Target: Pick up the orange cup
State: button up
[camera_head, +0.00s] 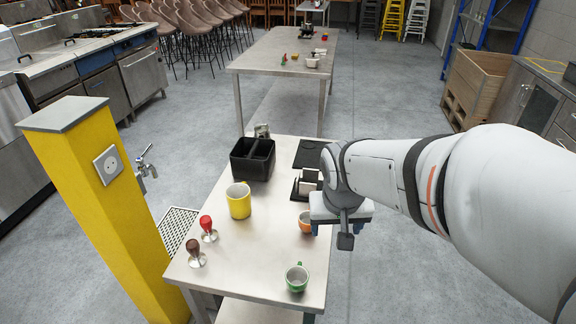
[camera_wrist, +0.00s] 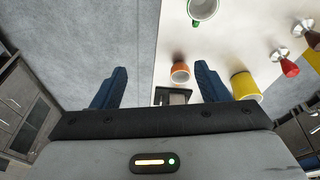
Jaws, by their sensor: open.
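The orange cup (camera_head: 305,222) stands on the near table, partly hidden by my gripper and wrist in the head view. In the wrist view the orange cup (camera_wrist: 180,73) shows whole, between the spread fingers and closer to the right one. My gripper (camera_wrist: 158,82) is open, with two blue fingers wide apart and nothing between them. In the head view my gripper (camera_head: 343,222) is over the table's right edge, just right of the cup; its fingers are hard to make out there.
A green cup (camera_head: 297,278) stands near the table's front. A yellow mug (camera_head: 239,200), a red-handled tamper (camera_head: 208,228), a brown-handled tamper (camera_head: 195,254) and a black bin (camera_head: 253,158) stand left. A small dark holder (camera_head: 298,190) is behind the orange cup. A yellow post (camera_head: 90,190) stands left.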

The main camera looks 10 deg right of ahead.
jog(key=shift+o, duration=0.8)
jog(key=w+f+m, duration=0.1)
jog(key=w+f, duration=0.5)
jog(key=w, duration=0.5)
jog(key=shift+a+f+t+h+b, duration=0.15)
jog(key=shift+f+t+h+b, duration=0.15)
jog(key=shift+f+t+b, duration=0.1)
jog(key=m, duration=0.1)
send_near(308, 220)
jog(key=shift+t, duration=0.3)
jog(key=x, duration=0.2)
jog(key=s+b+x, duration=0.1)
jog(key=x, duration=0.4)
jog(key=shift+f, duration=0.45)
jog(key=shift+c, duration=0.3)
jog(key=c, duration=1)
